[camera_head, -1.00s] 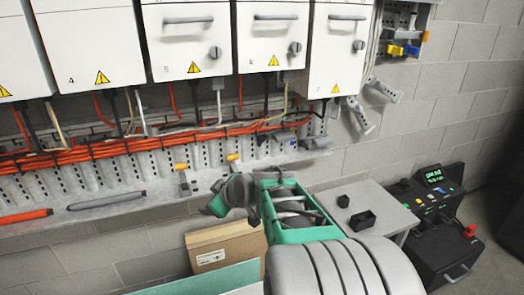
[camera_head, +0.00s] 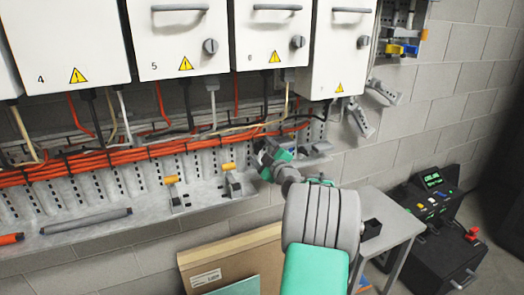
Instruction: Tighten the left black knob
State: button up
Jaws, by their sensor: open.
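No knob in view is clearly black and marked as the left one. The nearest match is the dark grey rotary knobs on the white drive boxes: one on box 5 (camera_head: 210,46), one on the box to its right (camera_head: 297,41), and one on the right-hand box (camera_head: 360,44). My gripper (camera_head: 264,150) is open at the cable tray, below the second of these boxes and clear of all three knobs. It is small, dark and green, and its fingers blend with the tray fittings. It hides part of the tray behind it. I cannot tell whether it touches anything.
The perforated cable tray (camera_head: 110,205) carries orange cables (camera_head: 90,160). Two yellow-topped clamps, left (camera_head: 171,180) and right (camera_head: 229,167), stand on its front. A cardboard box (camera_head: 228,258) is below. A grey table (camera_head: 398,218) and black console (camera_head: 437,215) stand right.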

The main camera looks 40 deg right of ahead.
jog(key=shift+c, duration=0.3)
jog(key=c, duration=1.3)
